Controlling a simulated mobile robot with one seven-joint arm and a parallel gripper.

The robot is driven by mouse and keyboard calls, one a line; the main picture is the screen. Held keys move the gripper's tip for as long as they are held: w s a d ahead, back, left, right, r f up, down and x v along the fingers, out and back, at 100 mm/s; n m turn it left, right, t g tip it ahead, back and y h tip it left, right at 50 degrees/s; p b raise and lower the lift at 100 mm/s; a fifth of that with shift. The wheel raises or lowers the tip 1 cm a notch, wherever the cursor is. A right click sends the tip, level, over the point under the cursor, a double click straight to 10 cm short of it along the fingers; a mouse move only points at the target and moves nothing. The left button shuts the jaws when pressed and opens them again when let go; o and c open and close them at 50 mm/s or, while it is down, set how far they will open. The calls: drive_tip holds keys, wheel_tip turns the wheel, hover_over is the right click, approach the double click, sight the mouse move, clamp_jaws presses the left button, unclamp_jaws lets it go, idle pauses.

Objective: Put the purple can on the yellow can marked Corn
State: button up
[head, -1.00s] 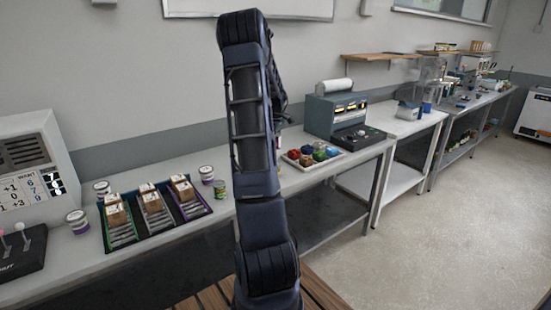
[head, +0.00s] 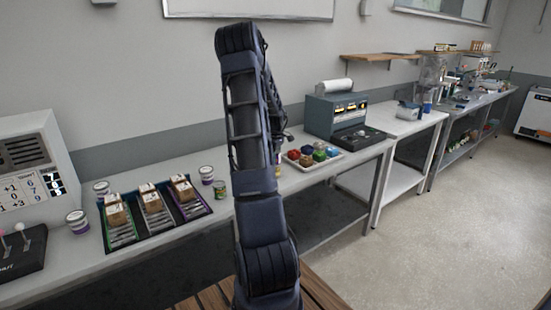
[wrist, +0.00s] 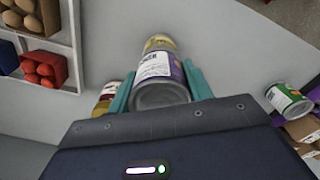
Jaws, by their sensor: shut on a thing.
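In the wrist view my gripper (wrist: 162,88) has its teal fingers shut on a can with a white and purple label (wrist: 158,72), seen from its metal end. A yellow can (wrist: 160,42) shows just beyond the held can and is partly hidden by it. I cannot read Corn on it or tell whether the two touch. Another yellowish can (wrist: 107,96) is left of the gripper, partly covered by a finger. In the head view my arm hides the gripper and the held can.
A compartment tray (head: 334,158) of coloured items stands on the bench, near the console (head: 335,113). Several cans and a rack with boxes (head: 127,238) stand at the left.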

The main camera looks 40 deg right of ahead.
drive_tip(key=shift+f, duration=0.1)
drive_tip(key=o, duration=1.1)
drive_tip(key=shift+c, duration=0.2)
